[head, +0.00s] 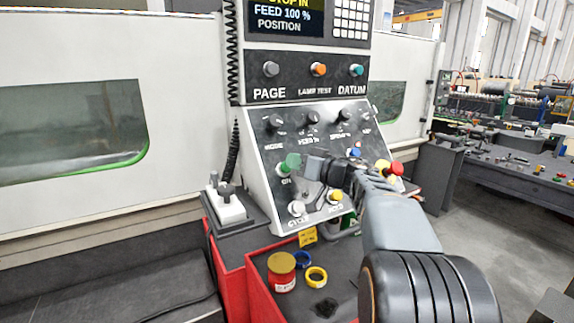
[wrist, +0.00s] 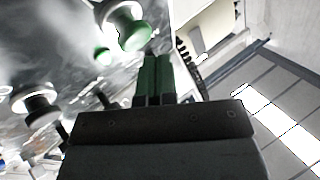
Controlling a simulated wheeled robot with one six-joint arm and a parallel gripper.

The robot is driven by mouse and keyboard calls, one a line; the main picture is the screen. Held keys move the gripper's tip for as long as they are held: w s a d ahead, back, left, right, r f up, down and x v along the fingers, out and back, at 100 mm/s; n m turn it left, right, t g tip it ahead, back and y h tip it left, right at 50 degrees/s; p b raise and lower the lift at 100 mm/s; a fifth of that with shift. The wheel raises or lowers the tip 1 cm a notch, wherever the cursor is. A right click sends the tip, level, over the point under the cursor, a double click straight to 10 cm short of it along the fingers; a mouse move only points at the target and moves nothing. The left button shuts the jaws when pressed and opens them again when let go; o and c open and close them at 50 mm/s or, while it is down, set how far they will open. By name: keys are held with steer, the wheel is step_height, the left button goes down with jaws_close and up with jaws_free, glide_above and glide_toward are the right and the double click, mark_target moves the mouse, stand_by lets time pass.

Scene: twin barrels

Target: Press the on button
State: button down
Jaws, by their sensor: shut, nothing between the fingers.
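The green on button (head: 292,161) is on the upper left of the sloped lower control panel (head: 262,160), with the label ON below it. In the wrist view the green button (wrist: 132,36) sits on a pale collar at the upper middle. My gripper (head: 306,170) is just right of and slightly below the button in the head view. Its two fingers (wrist: 157,62) are together and empty, with their tips close to the button in the wrist view. I cannot tell whether they touch it.
A white knob (head: 296,208) and a yellow knob (head: 335,196) are lower on the panel. A blue button (head: 355,152) and a red knob (head: 396,168) are to the right. A red tin (head: 282,272) and tape rolls lie on the tray below.

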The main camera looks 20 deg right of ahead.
stand_by(0.3)
steer(key=shift+s+d+r+p, duration=0.1)
steer(key=shift+s+r+p, duration=0.7)
steer(key=shift+s, duration=0.2)
steer(key=shift+s+d+r+p, duration=0.1)
steer(key=shift+s+r+p, duration=0.65)
steer(key=shift+s, duration=0.2)
